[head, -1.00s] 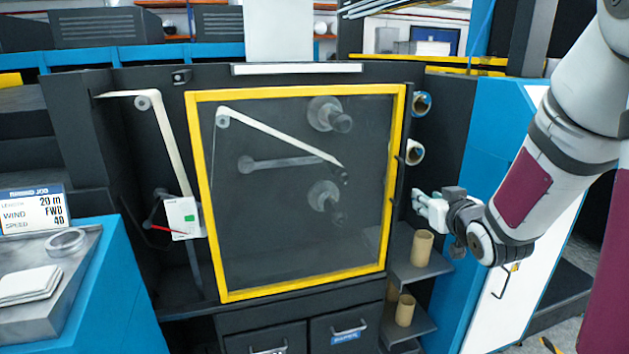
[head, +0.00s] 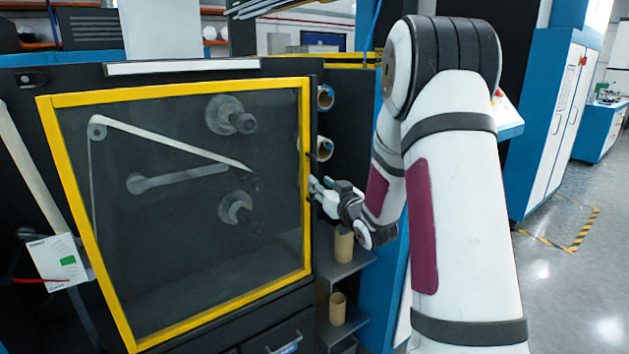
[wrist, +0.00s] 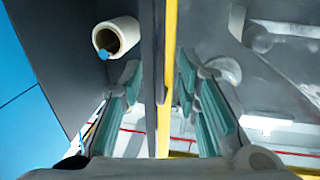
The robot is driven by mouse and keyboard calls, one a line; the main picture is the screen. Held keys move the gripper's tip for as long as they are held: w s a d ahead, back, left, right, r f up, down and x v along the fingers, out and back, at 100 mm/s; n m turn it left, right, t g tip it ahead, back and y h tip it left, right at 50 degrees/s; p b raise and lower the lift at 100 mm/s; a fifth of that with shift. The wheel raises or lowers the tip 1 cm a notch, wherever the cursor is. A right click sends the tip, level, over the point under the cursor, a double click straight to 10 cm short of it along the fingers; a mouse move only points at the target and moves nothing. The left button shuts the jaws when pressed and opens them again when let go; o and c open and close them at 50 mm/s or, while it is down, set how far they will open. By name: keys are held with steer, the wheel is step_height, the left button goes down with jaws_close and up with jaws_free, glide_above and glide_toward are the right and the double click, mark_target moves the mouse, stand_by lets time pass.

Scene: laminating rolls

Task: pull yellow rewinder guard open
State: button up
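The rewinder guard is a clear panel in a yellow frame (head: 305,215), standing shut-looking across the rewinder in the head view. A thin dark handle (head: 308,155) is on its right side. My gripper (head: 318,186) is at the guard's right edge, near the lower end of the handle. In the wrist view my gripper (wrist: 157,80) is open, with its greenish fingers on either side of a dark upright bar (wrist: 158,45) and the yellow frame edge (wrist: 169,60). Gaps show on both sides, so the fingers do not appear closed on either.
Cardboard cores (head: 343,245) stand on shelves (head: 350,265) below my gripper. Roll ends (head: 325,148) stick out right of the guard; one core (wrist: 118,36) shows in the wrist view. A white tag (head: 57,262) hangs at left. Open floor (head: 570,290) lies at right.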

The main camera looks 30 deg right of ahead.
mark_target(315, 199)
steer(key=shift+w+d, duration=0.2)
steer(key=shift+w, duration=0.95)
steer(key=shift+w+d, duration=0.15)
steer(key=shift+w, duration=1)
jaws_close()
